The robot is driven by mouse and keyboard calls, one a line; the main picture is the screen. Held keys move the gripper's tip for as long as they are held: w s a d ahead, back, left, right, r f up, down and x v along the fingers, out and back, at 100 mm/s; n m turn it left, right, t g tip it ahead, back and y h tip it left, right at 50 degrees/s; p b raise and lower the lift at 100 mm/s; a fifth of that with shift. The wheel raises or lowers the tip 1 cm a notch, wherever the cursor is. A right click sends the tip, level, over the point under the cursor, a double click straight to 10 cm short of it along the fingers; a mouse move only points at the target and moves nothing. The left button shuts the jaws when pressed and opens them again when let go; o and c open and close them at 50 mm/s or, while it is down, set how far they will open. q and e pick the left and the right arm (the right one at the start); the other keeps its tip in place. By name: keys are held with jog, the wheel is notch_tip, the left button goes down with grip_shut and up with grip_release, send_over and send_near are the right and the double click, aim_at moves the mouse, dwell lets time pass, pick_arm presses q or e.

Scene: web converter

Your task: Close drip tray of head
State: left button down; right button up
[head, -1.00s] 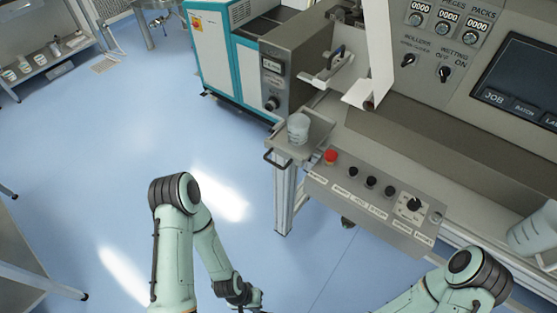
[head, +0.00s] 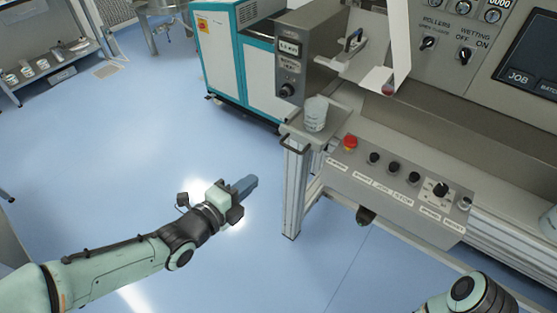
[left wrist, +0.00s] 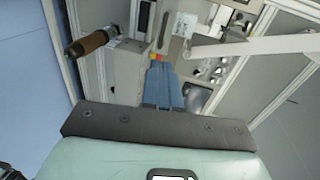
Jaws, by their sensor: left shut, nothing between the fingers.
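The drip tray (head: 291,126) is a small grey metal tray with a dark bar handle (head: 297,144) on its front edge. In the head view it sticks out from the machine's left front corner, with a clear beaker (head: 315,114) standing on it. My left gripper (head: 252,181) is shut and empty, over the floor to the left of and nearer than the tray, touching nothing. Its blue fingers also show in the left wrist view (left wrist: 161,72), closed together, with the machine beyond. My right gripper is out of view; only part of that arm shows at the bottom right.
A control panel with a red button (head: 350,143) and black knobs lies just right of the tray. A metal frame leg (head: 293,195) stands below the tray. A white and teal cabinet (head: 240,65) stands behind. The blue floor to the left is clear.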

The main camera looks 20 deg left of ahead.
pick_arm(q)
jog(key=x, duration=1.4)
jog(key=shift+r, duration=0.3)
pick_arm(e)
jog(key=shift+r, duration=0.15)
pick_arm(q)
jog(key=shift+w, duration=0.1)
